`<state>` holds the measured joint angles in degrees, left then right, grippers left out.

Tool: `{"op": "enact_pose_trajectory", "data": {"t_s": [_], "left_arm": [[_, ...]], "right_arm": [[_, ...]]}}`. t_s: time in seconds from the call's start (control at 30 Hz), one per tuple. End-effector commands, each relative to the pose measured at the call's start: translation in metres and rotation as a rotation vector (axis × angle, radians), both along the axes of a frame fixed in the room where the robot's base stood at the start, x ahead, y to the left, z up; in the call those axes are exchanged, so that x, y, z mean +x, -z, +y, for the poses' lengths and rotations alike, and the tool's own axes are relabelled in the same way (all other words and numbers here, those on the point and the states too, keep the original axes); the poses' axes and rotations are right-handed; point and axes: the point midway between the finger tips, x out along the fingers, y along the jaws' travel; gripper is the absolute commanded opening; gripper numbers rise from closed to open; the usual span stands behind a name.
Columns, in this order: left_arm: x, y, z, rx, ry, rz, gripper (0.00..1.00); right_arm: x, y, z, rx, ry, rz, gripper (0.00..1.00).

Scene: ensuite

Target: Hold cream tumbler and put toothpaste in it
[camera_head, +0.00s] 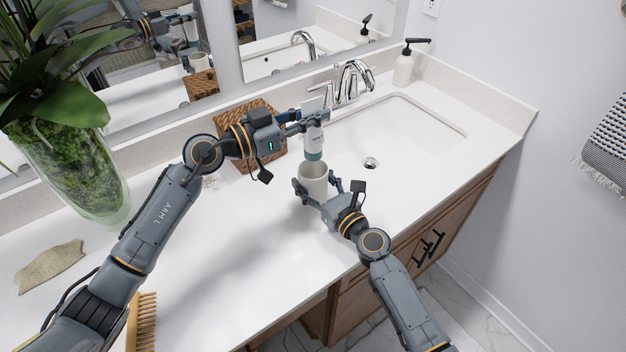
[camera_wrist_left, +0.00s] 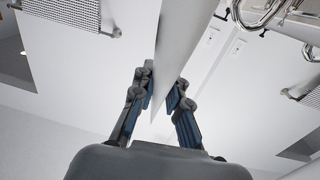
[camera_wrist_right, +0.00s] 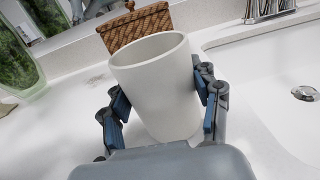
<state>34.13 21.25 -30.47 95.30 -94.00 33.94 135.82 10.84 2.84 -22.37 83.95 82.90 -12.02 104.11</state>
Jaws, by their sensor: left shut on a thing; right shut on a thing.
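The cream tumbler (camera_head: 314,178) stands on the counter left of the sink, its open mouth facing up. My right gripper (camera_head: 322,190) is shut around its sides; the right wrist view shows the tumbler (camera_wrist_right: 160,85) between both fingers, and its visible inside wall is bare. The toothpaste (camera_head: 313,140), a white tube with a teal lower end, hangs upright just above the tumbler's mouth. My left gripper (camera_head: 303,122) is shut on its upper part. In the left wrist view the white tube (camera_wrist_left: 180,50) runs between the fingers (camera_wrist_left: 160,95).
A woven basket (camera_head: 243,150) stands behind my left gripper. The sink basin (camera_head: 400,130), faucet (camera_head: 350,82) and soap dispenser (camera_head: 404,68) are to the right. A glass vase with a plant (camera_head: 75,170), a stone-like piece (camera_head: 50,265) and a brush (camera_head: 143,320) are at left.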

Motion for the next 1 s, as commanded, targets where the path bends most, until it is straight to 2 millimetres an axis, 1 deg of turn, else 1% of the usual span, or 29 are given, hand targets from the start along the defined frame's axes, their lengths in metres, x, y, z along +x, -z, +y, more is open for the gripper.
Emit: {"op": "enact_pose_trajectory", "data": {"t_s": [0.73,1.0], "left_arm": [[0.0,0.053,0.0,0.0,-0.001,0.002,0.0],[0.0,0.061,0.0,-0.001,-0.001,-0.001,0.0]], "right_arm": [[0.0,0.001,0.0,-0.001,0.0,0.002,0.23],[0.0,0.001,0.0,-0.001,0.0,0.002,0.23]]}}
